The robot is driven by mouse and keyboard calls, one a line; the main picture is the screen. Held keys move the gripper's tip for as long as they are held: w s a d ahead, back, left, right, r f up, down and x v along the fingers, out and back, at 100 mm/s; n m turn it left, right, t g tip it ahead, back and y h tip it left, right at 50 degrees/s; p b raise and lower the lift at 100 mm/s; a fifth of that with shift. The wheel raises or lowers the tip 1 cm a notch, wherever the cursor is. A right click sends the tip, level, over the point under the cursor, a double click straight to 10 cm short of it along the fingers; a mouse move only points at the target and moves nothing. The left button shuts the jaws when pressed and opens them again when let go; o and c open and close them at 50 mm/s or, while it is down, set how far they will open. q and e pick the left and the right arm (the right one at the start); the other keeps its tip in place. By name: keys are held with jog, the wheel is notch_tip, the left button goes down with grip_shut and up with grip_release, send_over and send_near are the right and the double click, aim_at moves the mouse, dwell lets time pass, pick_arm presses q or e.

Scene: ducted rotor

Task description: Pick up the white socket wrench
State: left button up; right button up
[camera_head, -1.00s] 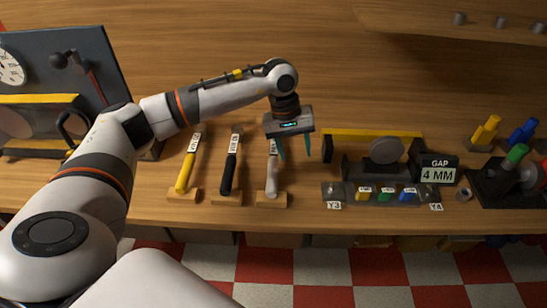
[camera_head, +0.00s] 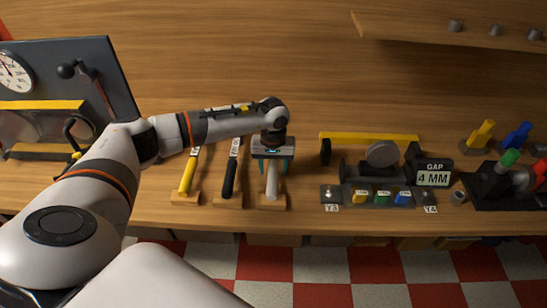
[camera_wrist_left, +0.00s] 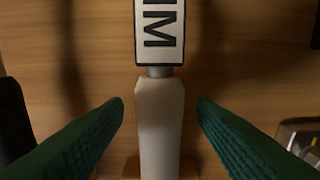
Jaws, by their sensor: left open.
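The white socket wrench (camera_head: 271,186) rests on a small wooden block, the rightmost of three labelled wrenches in a row. In the left wrist view its white handle (camera_wrist_left: 160,120) stands between my two green fingertips, with part of its black-lettered label above. My left gripper (camera_head: 272,168) is open over the handle. In the left wrist view a gap shows on each side between the fingers (camera_wrist_left: 160,108) and the handle. The gripper body hides the wrench's upper part in the head view. My right gripper is not in view.
A yellow-handled wrench (camera_head: 187,177) and a black-handled wrench (camera_head: 230,176) lie to the left on their own blocks. To the right are a panel with coloured pieces (camera_head: 380,197) and a "GAP 4 MM" sign (camera_head: 434,173). The bench behind is clear.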

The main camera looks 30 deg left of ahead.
pick_arm(q)
jog(key=shift+f, duration=0.7)
grip_shut()
jog(key=shift+w+r, duration=0.1)
